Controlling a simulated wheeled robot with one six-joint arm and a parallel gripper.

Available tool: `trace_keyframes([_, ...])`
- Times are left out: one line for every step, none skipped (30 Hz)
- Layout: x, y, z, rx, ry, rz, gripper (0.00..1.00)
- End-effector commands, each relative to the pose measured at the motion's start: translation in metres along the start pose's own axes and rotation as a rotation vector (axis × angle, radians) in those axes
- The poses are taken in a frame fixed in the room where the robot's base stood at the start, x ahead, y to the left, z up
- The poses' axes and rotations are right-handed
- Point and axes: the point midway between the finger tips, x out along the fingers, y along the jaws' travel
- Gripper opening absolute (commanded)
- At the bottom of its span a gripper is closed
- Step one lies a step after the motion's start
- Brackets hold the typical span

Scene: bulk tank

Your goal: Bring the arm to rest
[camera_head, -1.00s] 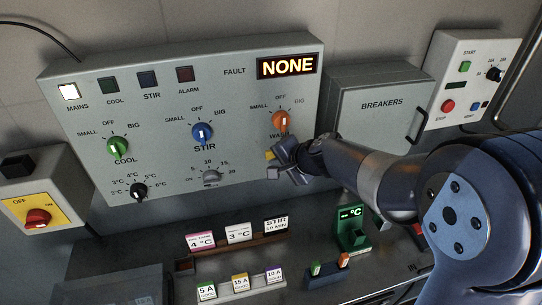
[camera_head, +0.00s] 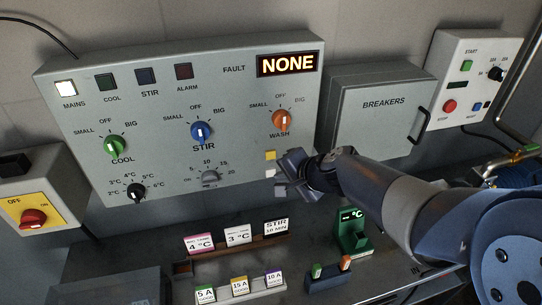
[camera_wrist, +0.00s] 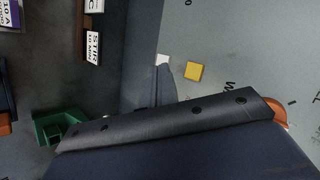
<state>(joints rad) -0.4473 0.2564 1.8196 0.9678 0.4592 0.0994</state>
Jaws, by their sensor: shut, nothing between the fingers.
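My gripper (camera_head: 284,176) is shut and empty in the head view. It is in front of the lower right part of the grey control panel (camera_head: 235,150), just below the orange WASH knob (camera_head: 282,120) and apart from that knob. My arm reaches in from the right. In the wrist view, my gripper's dark body fills the lower part, and a yellow square (camera_wrist: 194,71) and an orange edge of the knob (camera_wrist: 279,112) show on the panel.
The BREAKERS box (camera_head: 380,112) with a black handle is right of the panel. The green °C device (camera_head: 352,232), a rack of label cards (camera_head: 238,246) and several fuse blocks (camera_head: 240,290) stand on the bench below. A yellow switch box (camera_head: 38,205) is at left. The FAULT display (camera_head: 288,64) reads NONE.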

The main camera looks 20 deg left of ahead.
Motion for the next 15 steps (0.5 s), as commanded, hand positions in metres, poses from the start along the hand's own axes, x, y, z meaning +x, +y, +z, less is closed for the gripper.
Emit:
trace_keyframes([0.000, 0.000, 0.000, 0.000, 0.000, 0.000, 0.00])
trace_keyframes([0.000, 0.000, 0.000, 0.000, 0.000, 0.000, 0.00])
trace_keyframes([0.000, 0.000, 0.000, 0.000, 0.000, 0.000, 0.00])
trace_keyframes([0.000, 0.000, 0.000, 0.000, 0.000, 0.000, 0.00])
trace_keyframes([0.000, 0.000, 0.000, 0.000, 0.000, 0.000, 0.00])
trace_keyframes([0.000, 0.000, 0.000, 0.000, 0.000, 0.000, 0.00])
trace_keyframes([0.000, 0.000, 0.000, 0.000, 0.000, 0.000, 0.00])
trace_keyframes([0.000, 0.000, 0.000, 0.000, 0.000, 0.000, 0.00])
trace_keyframes([0.001, -0.001, -0.001, 0.000, 0.000, 0.000, 0.00])
trace_keyframes([0.001, -0.002, -0.001, 0.000, 0.000, 0.000, 0.00])
trace_keyframes([0.002, -0.002, -0.002, 0.000, 0.000, 0.000, 0.00])
trace_keyframes([0.004, -0.004, -0.003, 0.000, -0.001, 0.001, 0.00])
trace_keyframes([0.005, -0.005, -0.004, 0.000, -0.001, 0.001, 0.00])
trace_keyframes([0.007, -0.007, -0.006, 0.000, -0.001, 0.001, 0.00])
trace_keyframes([0.010, -0.009, -0.008, 0.000, -0.001, 0.001, 0.00])
